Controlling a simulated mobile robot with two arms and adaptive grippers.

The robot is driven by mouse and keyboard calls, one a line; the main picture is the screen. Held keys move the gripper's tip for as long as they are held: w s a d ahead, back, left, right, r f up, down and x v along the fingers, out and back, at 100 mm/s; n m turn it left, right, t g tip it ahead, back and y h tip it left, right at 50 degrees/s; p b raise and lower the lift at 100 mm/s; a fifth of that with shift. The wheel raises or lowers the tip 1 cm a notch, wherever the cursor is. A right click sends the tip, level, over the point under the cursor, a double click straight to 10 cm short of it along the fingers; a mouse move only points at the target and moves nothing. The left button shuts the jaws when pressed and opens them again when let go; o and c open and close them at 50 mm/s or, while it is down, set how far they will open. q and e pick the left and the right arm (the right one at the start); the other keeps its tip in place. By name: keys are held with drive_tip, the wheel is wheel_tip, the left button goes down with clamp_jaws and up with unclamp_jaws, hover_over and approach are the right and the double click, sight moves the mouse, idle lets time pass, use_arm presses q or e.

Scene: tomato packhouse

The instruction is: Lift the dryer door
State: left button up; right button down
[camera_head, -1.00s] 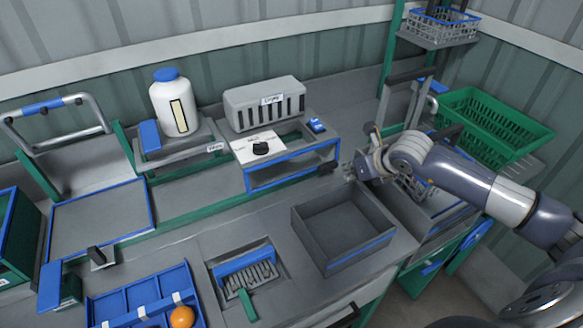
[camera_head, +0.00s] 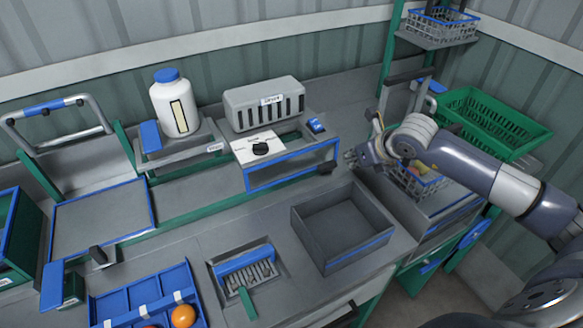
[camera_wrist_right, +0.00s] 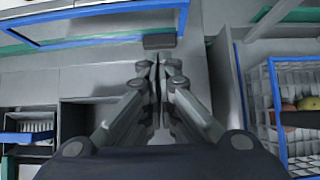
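The dryer (camera_head: 262,108) is a grey slotted box on the back bench, with a dial panel (camera_head: 258,147) in front. A blue-framed panel, seemingly its door (camera_head: 290,167), hangs below and looks closed. A dark handle (camera_head: 327,167) is at its right end; in the right wrist view the handle (camera_wrist_right: 159,41) lies just ahead of the fingertips. My right gripper (camera_head: 351,157) is right of the handle, apart from it and empty. Its fingertips (camera_wrist_right: 155,70) are together in the wrist view. My left gripper is not in view.
An open grey bin (camera_head: 345,228) stands on the bench below the handle. A wire basket (camera_head: 418,184) with produce is beneath my right forearm. A green crate (camera_head: 495,120) is behind it. A white bottle (camera_head: 174,105) stands left of the dryer.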

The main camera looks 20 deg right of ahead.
drive_tip(key=s+b, duration=0.3)
drive_tip(key=s, duration=0.3)
drive_tip(key=shift+d, duration=0.15)
idle(0.6)
idle(0.4)
